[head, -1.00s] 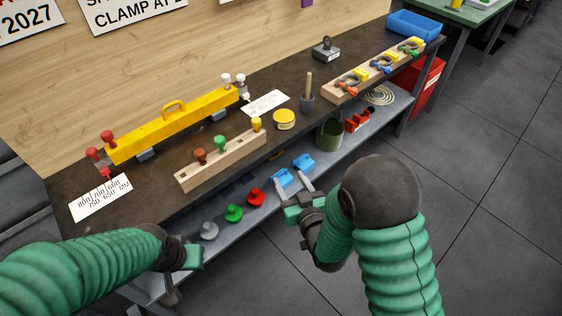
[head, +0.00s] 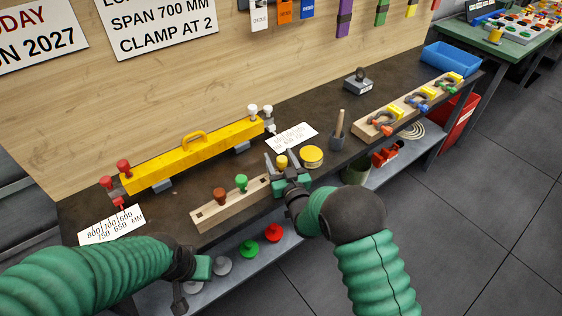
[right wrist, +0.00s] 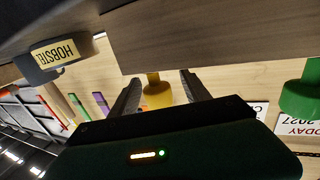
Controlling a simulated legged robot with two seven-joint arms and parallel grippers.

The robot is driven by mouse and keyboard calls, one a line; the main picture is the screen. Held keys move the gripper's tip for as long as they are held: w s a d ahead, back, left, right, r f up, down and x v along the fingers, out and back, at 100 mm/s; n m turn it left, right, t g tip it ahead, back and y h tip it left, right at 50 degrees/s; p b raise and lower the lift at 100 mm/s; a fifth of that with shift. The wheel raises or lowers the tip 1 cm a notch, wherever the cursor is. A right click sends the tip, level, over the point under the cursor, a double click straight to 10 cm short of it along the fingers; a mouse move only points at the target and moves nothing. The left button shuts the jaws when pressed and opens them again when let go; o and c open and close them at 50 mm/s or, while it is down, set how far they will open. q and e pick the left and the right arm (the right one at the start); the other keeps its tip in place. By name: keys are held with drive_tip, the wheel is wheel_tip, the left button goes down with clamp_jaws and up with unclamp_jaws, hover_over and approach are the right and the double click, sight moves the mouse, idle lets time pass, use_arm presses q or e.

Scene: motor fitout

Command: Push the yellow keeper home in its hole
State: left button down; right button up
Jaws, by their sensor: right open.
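The yellow keeper (head: 281,162) is at the right end of the pale wooden block (head: 230,207). In the right wrist view, which is upside down, the keeper (right wrist: 157,92) has its narrow stem meeting the block (right wrist: 200,35); its depth in the hole cannot be told. My right gripper (head: 281,166) is open, with one finger on each side of the keeper and gaps visible. A brown keeper (head: 220,195) and a green keeper (head: 241,182) stand in the same block. My left gripper (head: 180,298) is low at the bench's front; its jaws are unclear.
A round yellow tin (head: 312,156) stands close right of my right gripper. A dark pot with a wooden handle (head: 338,135) is beyond it. A yellow beam (head: 190,155) lies behind the block. The lower shelf (head: 300,222) holds coloured knobs.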

drive_tip(key=shift+w, duration=0.6)
drive_tip(key=shift+c, duration=0.4)
clamp_jaws()
